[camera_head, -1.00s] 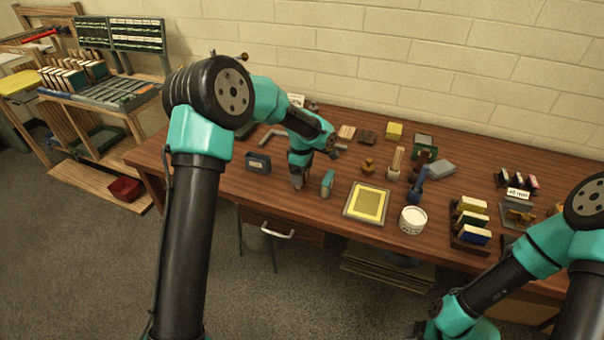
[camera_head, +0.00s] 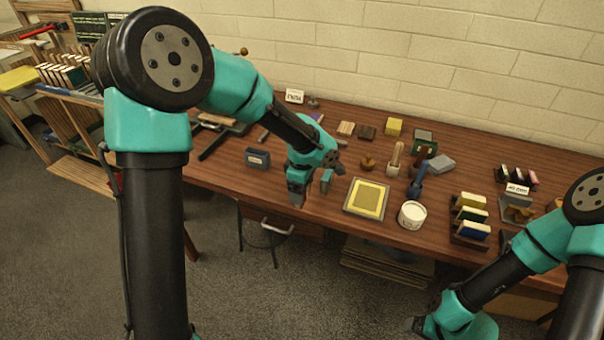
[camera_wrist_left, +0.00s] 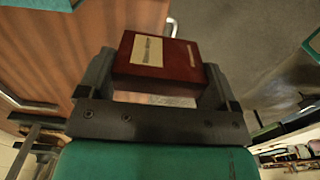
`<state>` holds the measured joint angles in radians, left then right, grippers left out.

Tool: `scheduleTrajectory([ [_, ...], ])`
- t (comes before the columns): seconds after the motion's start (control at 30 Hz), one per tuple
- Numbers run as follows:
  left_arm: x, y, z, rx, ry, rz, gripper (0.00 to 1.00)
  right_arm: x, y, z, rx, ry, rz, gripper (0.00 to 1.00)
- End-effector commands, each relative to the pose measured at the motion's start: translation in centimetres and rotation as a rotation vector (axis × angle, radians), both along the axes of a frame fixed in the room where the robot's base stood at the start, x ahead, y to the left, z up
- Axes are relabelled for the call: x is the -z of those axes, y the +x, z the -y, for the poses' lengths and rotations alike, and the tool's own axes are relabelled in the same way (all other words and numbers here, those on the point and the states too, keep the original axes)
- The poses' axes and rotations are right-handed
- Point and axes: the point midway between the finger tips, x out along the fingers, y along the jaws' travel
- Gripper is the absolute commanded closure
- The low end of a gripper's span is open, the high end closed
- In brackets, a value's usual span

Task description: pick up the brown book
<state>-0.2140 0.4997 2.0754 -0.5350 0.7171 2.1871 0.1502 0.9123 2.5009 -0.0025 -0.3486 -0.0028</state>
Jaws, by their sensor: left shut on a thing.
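The brown book (camera_wrist_left: 185,55), reddish brown with a cream label, sits between the two fingers of my left gripper (camera_wrist_left: 158,82) in the left wrist view. The fingers are shut on its sides. The book cannot be made out there behind the gripper. My right gripper (camera_head: 416,326) is low at the bottom of the head view, away from the table things, and its jaws are not clear.
A yellow-filled tray (camera_head: 346,208) and a white tub (camera_head: 411,216) stand right of my left gripper. A dark blue box (camera_head: 257,159) stands to its left. A rack of coloured blocks (camera_head: 470,232) is at the right. Stamps and small blocks stand farther back.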

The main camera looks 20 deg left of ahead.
Motion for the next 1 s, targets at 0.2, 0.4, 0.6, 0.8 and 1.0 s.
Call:
scheduleTrajectory([
  [0.2, -0.3, -2.3, 0.9, 0.0, 0.0, 0.0, 0.4, 0.0, 0.0, 0.0, 0.0, 0.0, 0.0, 0.06],
  [0.4, -0.3, -2.7, 1.0, -0.001, 0.0, 0.0, 0.4, 0.0, 0.0, 0.0, 0.0, 0.0, 0.0, 0.06],
  [0.6, -0.3, -2.7, 1.0, -0.001, 0.0, 0.0, 0.4, 0.0, 0.0, 0.0, 0.0, 0.0, 0.0, 0.06],
  [0.8, -0.3, -2.7, 1.0, 0.0, 0.0, 0.0, 0.4, 0.0, 0.0, 0.0, 0.0, 0.0, 0.0, 0.02],
  [1.0, -0.3, -2.7, 1.0, 0.0, 0.0, 0.0, 0.4, 0.0, 0.0, 0.0, 0.0, 0.0, 0.0, 0.0],
])
